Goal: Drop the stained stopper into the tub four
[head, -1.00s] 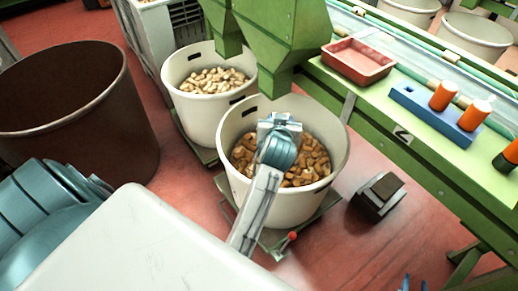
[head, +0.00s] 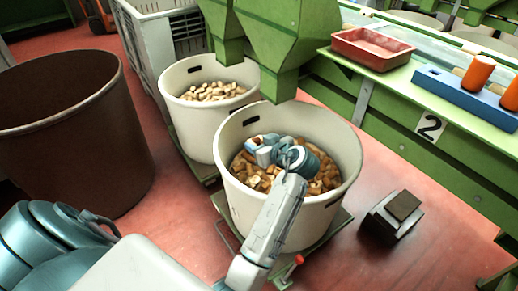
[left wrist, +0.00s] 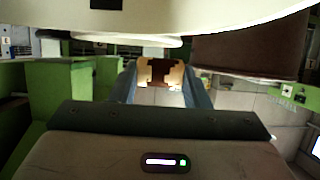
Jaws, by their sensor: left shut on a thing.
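My left gripper (left wrist: 161,80) is shut on the stained stopper (left wrist: 149,74), a pale tan cork with a dark brown patch, in the left wrist view. In the head view the left gripper (head: 256,149) is at the mouth of the nearer cream tub (head: 238,191), above its brown corks. The stopper cannot be made out there. A second cream tub (head: 190,128) with paler corks stands behind it. No number shows on either tub, so I cannot tell which is tub four. My right gripper is not in view.
Green hoppers (head: 275,45) hang over both cream tubs. A large dark brown bin (head: 125,135) stands at left. A green bench with a "2" plate (head: 431,125), red tray (head: 373,48) and blue block (head: 455,92) is at right. A small pedal-like box (head: 392,217) sits on the red floor.

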